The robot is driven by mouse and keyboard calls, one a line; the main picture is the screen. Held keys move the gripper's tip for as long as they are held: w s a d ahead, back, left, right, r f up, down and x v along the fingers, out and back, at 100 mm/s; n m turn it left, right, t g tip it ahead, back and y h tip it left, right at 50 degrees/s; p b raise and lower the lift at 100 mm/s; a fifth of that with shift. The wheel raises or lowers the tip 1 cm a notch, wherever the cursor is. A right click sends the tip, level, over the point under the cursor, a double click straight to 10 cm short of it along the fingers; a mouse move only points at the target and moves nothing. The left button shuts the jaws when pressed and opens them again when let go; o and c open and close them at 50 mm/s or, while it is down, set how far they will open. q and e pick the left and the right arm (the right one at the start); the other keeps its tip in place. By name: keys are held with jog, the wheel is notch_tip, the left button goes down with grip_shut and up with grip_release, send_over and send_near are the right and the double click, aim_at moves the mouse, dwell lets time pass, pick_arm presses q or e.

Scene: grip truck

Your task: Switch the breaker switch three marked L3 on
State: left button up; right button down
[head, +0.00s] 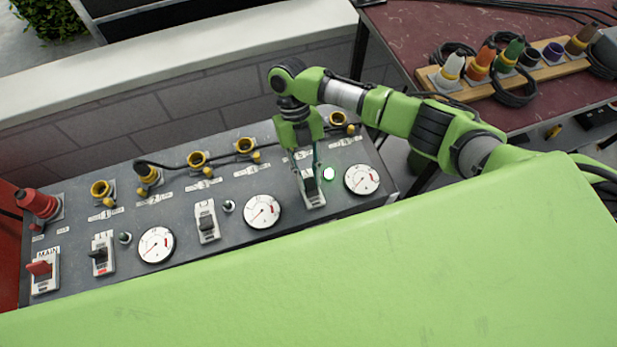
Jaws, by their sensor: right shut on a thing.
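The L3 breaker switch (312,197) is the rightmost of the black switches on the grey panel. Its dark lever is partly hidden by the gripper, so its exact position is hard to tell. My right gripper (309,176) points down onto it and is shut on the lever. A round lamp (329,173) beside this switch looks bright, whitish green. The L2 breaker (207,223) and L1 breaker (101,255) stand further left, each with a small dark lamp beside it. The red MAIN switch (41,273) is at the far left. My left gripper is out of view.
White gauges sit between the breakers, one (362,179) close right of L3. Yellow sockets (245,147) line the panel's back, with a black cable (220,141) across them. A red table (400,30) holds coloured connectors. A block wall (150,130) stands behind the panel.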

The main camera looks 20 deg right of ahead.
jog(key=c, duration=1.8)
grip_release()
jog(key=v, duration=1.2)
jog(key=shift+w, duration=0.1)
jog(key=shift+f, duration=0.1)
